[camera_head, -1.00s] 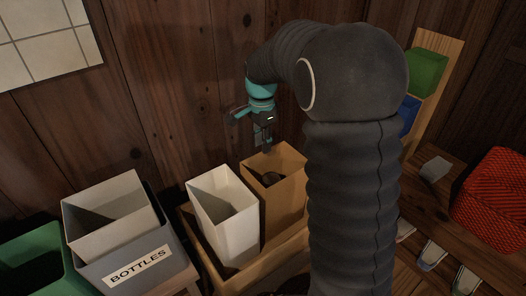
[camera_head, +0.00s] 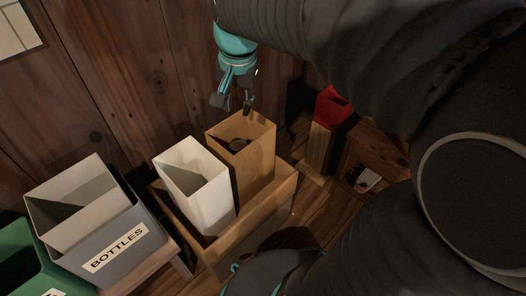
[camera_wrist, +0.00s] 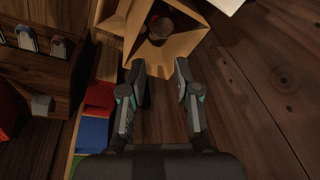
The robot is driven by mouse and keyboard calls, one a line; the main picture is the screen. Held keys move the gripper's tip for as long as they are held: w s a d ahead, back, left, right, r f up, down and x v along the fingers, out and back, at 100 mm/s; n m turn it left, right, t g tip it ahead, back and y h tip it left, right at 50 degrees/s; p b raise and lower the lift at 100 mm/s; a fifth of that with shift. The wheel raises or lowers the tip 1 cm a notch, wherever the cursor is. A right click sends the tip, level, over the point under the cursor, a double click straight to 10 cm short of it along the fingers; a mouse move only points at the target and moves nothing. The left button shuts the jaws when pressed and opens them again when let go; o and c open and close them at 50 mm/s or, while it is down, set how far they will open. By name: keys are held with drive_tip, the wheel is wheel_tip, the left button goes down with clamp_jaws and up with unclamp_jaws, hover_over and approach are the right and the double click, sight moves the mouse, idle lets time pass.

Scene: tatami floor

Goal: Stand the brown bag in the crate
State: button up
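The brown bag (camera_head: 256,158) stands upright and open-topped in the wooden crate (camera_head: 262,222), at its back right, beside a white bag (camera_head: 207,198). A dark round item (camera_head: 238,145) shows inside the brown bag. My gripper (camera_head: 236,103) hangs just above the back rim of the brown bag, with its fingers apart. The brown bag (camera_wrist: 186,44) lies just beyond the fingertips there. The bag's base is hidden by the crate wall.
A grey bin (camera_head: 130,235) labelled BOTTLES and a green bin (camera_head: 35,265) stand at the left. The wooden wall (camera_head: 130,80) is close behind the crate. A red thing (camera_head: 330,108) stands at the right. Blue (camera_wrist: 92,134) and red blocks lie in the wrist view.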

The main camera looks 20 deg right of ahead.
drive_tip(key=s+f+n+t, duration=0.2)
drive_tip(key=s+n, duration=0.5)
drive_tip(key=s, duration=0.8)
drive_tip(key=shift+f+t, duration=0.25)
drive_tip(key=shift+t, duration=0.35)
